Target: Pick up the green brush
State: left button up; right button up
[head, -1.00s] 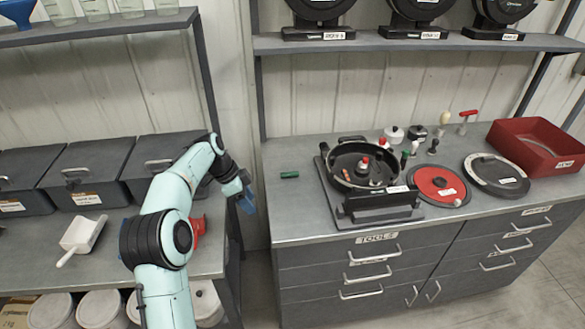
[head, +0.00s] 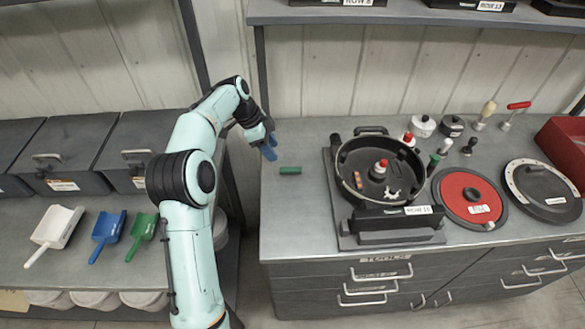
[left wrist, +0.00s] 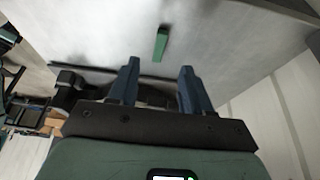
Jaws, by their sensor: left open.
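The green brush (head: 290,170) looks like a small green bar lying on the grey worktop, left of the black seed meter (head: 342,180). It also shows in the left wrist view (left wrist: 161,42), ahead of the fingers and roughly in line with the gap between them. My left gripper (head: 268,151) is open and empty, with blue fingers, just up and left of the brush and apart from it. Its two fingers show spread in the left wrist view (left wrist: 160,68). My right gripper is not in view.
A red disc (head: 468,197) and a dark disc (head: 541,191) lie right of the meter. White (head: 57,226), blue (head: 108,228) and green (head: 144,226) scoops lie on the left bench. The worktop around the brush is clear.

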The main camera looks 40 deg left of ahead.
aim_at(287, 169)
pick_arm(q)
jog(key=x, duration=0.4)
jog(key=shift+s+d+f, duration=0.1)
jog(key=shift+f, duration=0.05)
jog(key=x, duration=0.5)
jog(key=shift+w+d+f, duration=0.15)
jog(key=shift+w+f, duration=0.1)
jog(key=shift+w, duration=0.25)
grip_shut()
